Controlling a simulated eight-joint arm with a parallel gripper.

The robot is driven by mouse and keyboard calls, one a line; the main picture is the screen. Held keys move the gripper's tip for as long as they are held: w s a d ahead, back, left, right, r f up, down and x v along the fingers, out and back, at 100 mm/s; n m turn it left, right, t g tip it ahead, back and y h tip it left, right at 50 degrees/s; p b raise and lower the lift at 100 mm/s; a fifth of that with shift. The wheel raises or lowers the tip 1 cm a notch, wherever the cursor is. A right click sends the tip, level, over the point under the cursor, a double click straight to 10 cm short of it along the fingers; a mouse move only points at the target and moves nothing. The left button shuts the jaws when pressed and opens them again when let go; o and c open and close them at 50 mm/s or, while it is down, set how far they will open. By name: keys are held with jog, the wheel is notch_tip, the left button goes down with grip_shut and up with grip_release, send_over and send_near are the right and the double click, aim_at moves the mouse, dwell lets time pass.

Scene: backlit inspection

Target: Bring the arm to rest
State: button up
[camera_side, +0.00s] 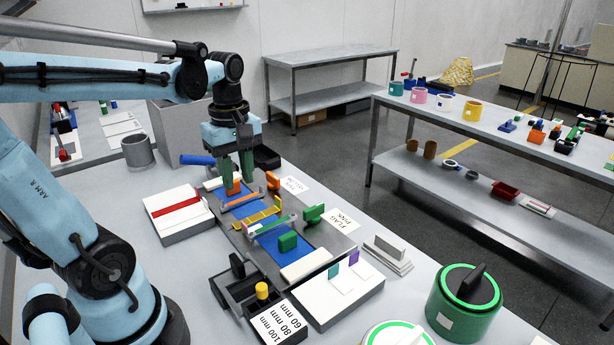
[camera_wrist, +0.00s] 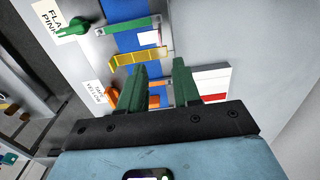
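My gripper (camera_side: 237,167) has green fingers and points down over the fixture plate (camera_side: 335,243) on the table. In the wrist view its fingers (camera_wrist: 160,82) stand apart, with a gap between them. An orange block (camera_side: 235,187) shows just below the fingertips in the side view. Part of an orange piece (camera_wrist: 154,100) shows through the gap in the wrist view, and the fingers partly hide it. I cannot tell whether a finger touches it.
Space above is open.

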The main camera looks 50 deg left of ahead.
jog(key=w+d+f+m+t, duration=0.1)
jog(key=w+d+m+t, duration=0.2)
jog(key=m, duration=1.5)
jog(key=d+t, duration=0.4)
jog(key=d, duration=0.4)
jog(key=shift+d+f, duration=0.2)
jog(key=shift+f, duration=0.2)
